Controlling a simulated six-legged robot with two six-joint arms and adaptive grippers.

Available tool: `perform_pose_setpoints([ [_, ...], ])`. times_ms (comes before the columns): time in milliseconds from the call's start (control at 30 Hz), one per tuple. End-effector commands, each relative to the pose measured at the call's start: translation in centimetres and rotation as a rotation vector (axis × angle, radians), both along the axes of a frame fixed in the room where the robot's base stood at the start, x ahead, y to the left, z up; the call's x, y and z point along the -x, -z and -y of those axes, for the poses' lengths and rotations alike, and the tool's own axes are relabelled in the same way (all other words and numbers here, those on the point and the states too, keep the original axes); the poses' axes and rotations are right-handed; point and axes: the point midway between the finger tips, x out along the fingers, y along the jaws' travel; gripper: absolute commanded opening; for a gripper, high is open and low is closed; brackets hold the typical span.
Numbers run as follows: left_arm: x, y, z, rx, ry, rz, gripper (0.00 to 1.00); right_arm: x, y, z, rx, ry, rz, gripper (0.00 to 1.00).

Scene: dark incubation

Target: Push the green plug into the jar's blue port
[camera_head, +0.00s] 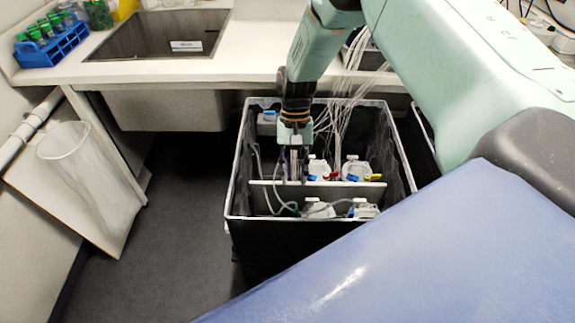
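A black crate (398,150) with a pale rim stands on the floor and holds several white-lidded jars, such as one at the back right (355,169) and one at the front (318,208). A small blue port (352,178) shows on the back right jar. A small green piece (291,207), perhaps the green plug, shows low at the front of the crate near grey tubing. My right gripper (293,178) points down into the crate, behind the pale divider. Its fingertips are dark and small, and whether they hold anything is unclear. My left gripper is out of view.
Grey tubes (262,175) loop over the divider (340,190), and thin pale lines hang behind the gripper. A bench with a sink (160,35) and a blue tube rack (50,48) stands behind. A bin (80,165) is at left. Floor (180,240) left of the crate is clear.

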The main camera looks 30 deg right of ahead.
Motion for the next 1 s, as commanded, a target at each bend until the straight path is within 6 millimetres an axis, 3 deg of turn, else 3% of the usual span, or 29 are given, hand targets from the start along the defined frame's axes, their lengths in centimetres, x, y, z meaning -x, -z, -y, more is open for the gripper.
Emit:
perform_pose_setpoints([
  [167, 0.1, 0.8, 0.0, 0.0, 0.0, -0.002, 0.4, 0.7, 1.1, 0.0, -0.001, 0.003, -0.002, 0.31],
  [433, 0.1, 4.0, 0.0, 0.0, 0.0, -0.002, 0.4, 2.4, 5.6, -0.8, 0.0, 0.002, -0.002, 0.31],
  [633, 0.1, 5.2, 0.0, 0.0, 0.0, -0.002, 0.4, 3.2, 8.2, -1.5, -0.001, 0.002, -0.003, 0.31],
  [1000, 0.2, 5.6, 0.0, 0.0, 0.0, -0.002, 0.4, 3.2, 9.3, -1.8, 0.0, 0.001, 0.0, 0.31],
])
